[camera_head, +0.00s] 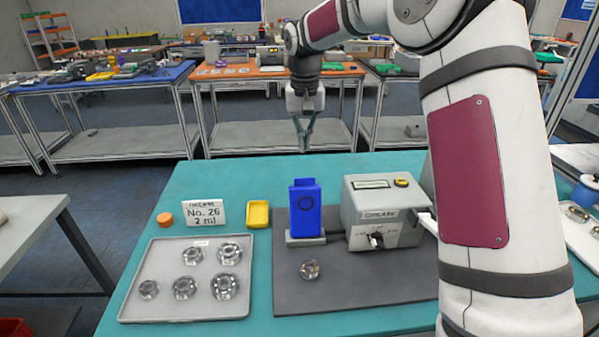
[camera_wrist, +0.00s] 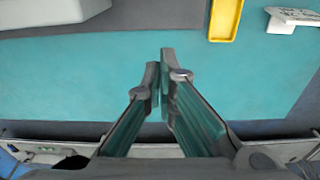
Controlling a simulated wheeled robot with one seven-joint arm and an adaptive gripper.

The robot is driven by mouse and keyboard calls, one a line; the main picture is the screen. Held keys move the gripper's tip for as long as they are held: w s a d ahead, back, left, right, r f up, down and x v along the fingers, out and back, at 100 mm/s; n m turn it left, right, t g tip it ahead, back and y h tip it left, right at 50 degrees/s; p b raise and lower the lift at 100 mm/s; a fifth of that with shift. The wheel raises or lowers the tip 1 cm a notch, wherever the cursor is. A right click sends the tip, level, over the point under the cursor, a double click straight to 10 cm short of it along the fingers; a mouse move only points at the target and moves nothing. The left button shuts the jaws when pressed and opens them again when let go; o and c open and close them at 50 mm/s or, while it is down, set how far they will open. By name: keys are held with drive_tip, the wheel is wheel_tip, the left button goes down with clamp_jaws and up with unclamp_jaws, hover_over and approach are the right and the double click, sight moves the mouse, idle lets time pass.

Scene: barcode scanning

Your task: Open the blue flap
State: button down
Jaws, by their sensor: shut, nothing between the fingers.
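A blue upright block-like part (camera_head: 306,211) with a round mark on its front stands on a small grey base on the dark mat. It is the only blue part at the workstation that could be the flap; from here I cannot make out a hinge or any opening. The blue part does not clearly show in the wrist view.
A grey device (camera_head: 385,213) with a knob stands right of the blue part. The dark mat (camera_head: 360,288) carries a metal ring part (camera_head: 310,269). Left are a tray (camera_head: 150,309) of metal parts, a yellow container (camera_head: 258,214), a sign (camera_head: 204,212) and an orange cap (camera_head: 165,218).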

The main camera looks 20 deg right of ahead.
sight(305, 205)
drive_tip(key=s+f+p, duration=0.3)
drive_tip(key=f, duration=0.6)
drive_tip(key=shift+a+p, duration=0.3)
drive_tip(key=shift+p, duration=0.05)
drive_tip(key=shift+s+r, duration=0.1)
drive_tip(key=shift+s+a+r+p, duration=0.15)
drive_tip(key=shift+s+r+p, duration=0.1)
drive_tip(key=shift+s+r, duration=0.3)
drive_tip(key=shift+s+a+r+p, duration=0.1)
drive_tip(key=shift+s+r+p, duration=0.2)
drive_tip(key=shift+s, duration=0.4)
drive_tip(key=shift+w, duration=0.1)
